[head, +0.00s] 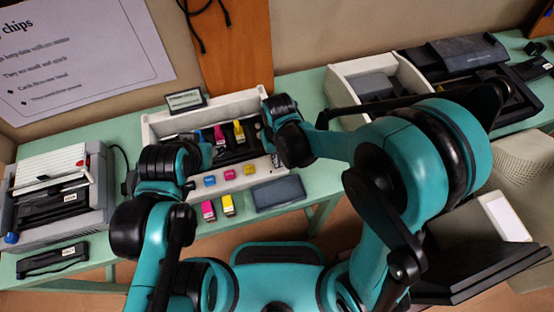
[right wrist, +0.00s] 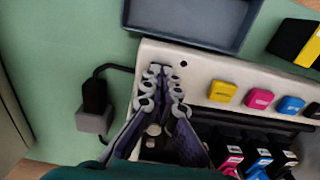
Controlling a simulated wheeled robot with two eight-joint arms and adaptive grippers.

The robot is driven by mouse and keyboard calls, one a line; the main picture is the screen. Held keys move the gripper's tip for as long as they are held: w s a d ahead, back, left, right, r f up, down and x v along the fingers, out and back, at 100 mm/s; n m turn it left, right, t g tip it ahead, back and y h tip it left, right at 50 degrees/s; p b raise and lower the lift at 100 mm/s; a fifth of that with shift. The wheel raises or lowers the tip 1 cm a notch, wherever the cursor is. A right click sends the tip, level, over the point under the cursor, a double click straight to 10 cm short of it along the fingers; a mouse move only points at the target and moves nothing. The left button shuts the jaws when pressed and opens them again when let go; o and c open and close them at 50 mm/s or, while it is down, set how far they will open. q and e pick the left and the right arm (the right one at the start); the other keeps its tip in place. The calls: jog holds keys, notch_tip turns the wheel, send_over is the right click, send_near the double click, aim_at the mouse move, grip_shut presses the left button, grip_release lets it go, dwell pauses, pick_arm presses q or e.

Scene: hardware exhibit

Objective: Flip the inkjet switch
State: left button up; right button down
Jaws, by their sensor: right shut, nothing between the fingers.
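The inkjet unit, a white open-topped box (head: 160,129), stands on the green table in the head view. Its white front panel (right wrist: 222,69) also shows in the right wrist view, with yellow, magenta and cyan blocks along it. My right gripper (right wrist: 158,72) is shut and empty, its fingertips over the panel's end near the power plug. I cannot tell whether they touch it. A small dark round spot (right wrist: 183,63) is beside the tips. No switch can be made out clearly; the fingers may cover it. My left arm is over the unit's left side; its fingers cannot be made out.
Coloured cartridges (head: 228,204) and a dark blue tray (head: 278,193) lie in front of the unit. A plug with a cable (right wrist: 94,100) is beside it. A grey printer (head: 62,185) stands at the left, a white bin (head: 343,82) at the right.

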jog(key=shift+r, duration=0.15)
jog(key=shift+r+p, duration=2.7)
jog(key=shift+r, duration=0.75)
jog(key=shift+f, duration=0.1)
jog(key=shift+d, duration=0.15)
jog(key=s+d+r+m+t+b, duration=0.1)
jog(key=s+d+r+t+b, duration=0.1)
jog(key=d, duration=0.6)
jog(key=s+d+r+m+t+b, duration=0.2)
jog(key=d+r+t, duration=0.3)
jog(key=d, duration=0.4)
jog(key=shift+s+d+r+m+b, duration=0.3)
jog(key=shift+s+r+b, duration=0.3)
jog(key=shift+r+b, duration=0.15)
